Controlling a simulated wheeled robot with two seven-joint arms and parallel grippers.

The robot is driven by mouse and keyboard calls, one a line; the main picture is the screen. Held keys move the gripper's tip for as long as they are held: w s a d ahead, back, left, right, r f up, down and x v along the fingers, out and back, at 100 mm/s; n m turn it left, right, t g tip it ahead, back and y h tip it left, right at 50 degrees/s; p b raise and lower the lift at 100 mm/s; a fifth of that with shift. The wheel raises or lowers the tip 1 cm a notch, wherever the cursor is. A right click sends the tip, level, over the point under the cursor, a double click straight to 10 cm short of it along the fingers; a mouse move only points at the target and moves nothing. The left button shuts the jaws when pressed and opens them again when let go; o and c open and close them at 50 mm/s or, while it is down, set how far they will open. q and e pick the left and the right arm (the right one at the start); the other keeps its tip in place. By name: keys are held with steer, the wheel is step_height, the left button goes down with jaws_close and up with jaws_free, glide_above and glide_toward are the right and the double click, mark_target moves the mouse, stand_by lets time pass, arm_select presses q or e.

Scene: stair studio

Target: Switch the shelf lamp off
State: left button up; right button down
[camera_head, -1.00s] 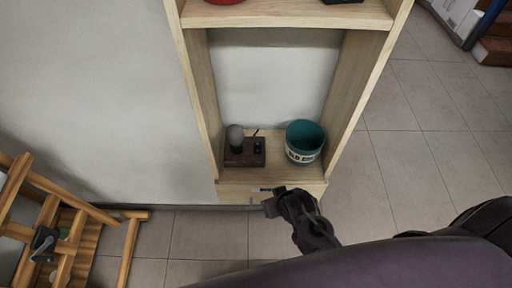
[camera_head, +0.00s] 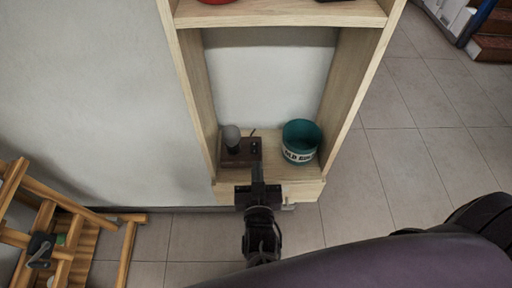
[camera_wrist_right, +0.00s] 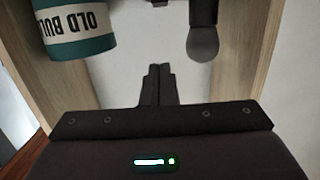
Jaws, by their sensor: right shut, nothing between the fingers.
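The shelf lamp (camera_head: 232,139) stands on the lower shelf board: a dark brown block base with a round grey bulb at its left. The bulb looks grey and not glowing. A small dark switch (camera_head: 255,147) sits on the right of the base. My right gripper (camera_head: 257,172) is shut and empty at the shelf's front, its fingers pointing at the base's right side and covering part of it. In the right wrist view the shut fingers (camera_wrist_right: 157,72) show below the bulb (camera_wrist_right: 203,43); whether they touch the lamp cannot be told. My left gripper is out of view.
A teal tin (camera_head: 301,141) with a white lettered label stands right of the lamp. Pale wooden side panels (camera_head: 356,85) and an upper board (camera_head: 280,13) frame the bay. A wooden easel-like frame (camera_head: 62,235) stands at lower left. Tiled floor (camera_head: 410,165) is clear at right.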

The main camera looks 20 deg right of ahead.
steer(key=b, duration=0.6)
glide_above(256, 152)
steer(key=s, duration=0.1)
steer(key=shift+a+f, duration=0.2)
steer(key=shift+f, duration=0.65)
steer(key=shift+w+d+f+b, duration=0.1)
steer(key=shift+w+f+b, duration=0.1)
steer(key=shift+f+b, duration=0.35)
steer(key=shift+w+f+b, duration=0.2)
steer(key=shift+f+b, duration=0.2)
steer(key=shift+f, duration=0.1)
steer(key=shift+f+b, duration=0.75)
steer(key=shift+b, duration=0.2)
